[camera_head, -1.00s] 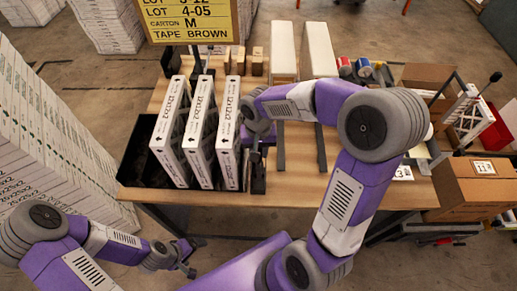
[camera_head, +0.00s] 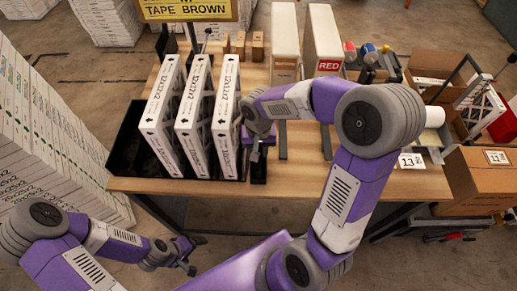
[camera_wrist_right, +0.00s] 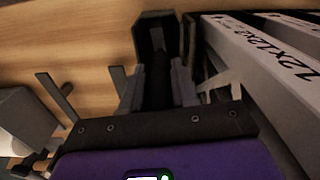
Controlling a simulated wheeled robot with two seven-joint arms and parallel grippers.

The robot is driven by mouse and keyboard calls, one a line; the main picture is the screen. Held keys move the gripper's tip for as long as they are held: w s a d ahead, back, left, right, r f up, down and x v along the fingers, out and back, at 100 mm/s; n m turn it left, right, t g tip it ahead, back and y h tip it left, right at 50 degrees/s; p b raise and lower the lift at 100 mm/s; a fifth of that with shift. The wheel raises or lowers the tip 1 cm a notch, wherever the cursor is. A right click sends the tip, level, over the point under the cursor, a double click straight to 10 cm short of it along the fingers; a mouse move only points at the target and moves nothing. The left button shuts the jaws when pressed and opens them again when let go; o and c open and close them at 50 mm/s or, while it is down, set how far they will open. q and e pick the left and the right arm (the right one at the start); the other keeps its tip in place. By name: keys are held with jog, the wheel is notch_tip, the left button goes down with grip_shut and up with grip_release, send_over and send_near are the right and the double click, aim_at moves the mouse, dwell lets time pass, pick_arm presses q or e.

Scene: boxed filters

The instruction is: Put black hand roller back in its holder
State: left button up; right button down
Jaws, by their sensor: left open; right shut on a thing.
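My right gripper (camera_head: 258,148) is above the table's front part, just right of the boxed filters. In the right wrist view the gripper (camera_wrist_right: 158,88) is shut on a dark, narrow piece, which looks like the black hand roller (camera_wrist_right: 159,70). A dark, box-like holder (camera_wrist_right: 154,22) is right at the far end of that piece. I cannot tell whether the roller is inside it or only in line with it. In the head view a dark upright shape, likely the holder (camera_head: 259,172), stands below the gripper. My left gripper (camera_head: 187,259) is open and empty in front of the table.
Several white boxed filters (camera_head: 195,118) stand upright in a black tray (camera_head: 127,150) close left of the right gripper. Two white boxes (camera_head: 285,45) stand behind. Tape rolls (camera_head: 368,50) and brown cartons (camera_head: 480,180) are at the right.

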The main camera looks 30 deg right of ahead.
jog(key=c, duration=0.8)
grip_release()
jog(key=shift+r, duration=0.1)
notch_tip(320, 180, up, 7)
jog(key=shift+r+p, duration=0.2)
jog(key=shift+p, duration=0.3)
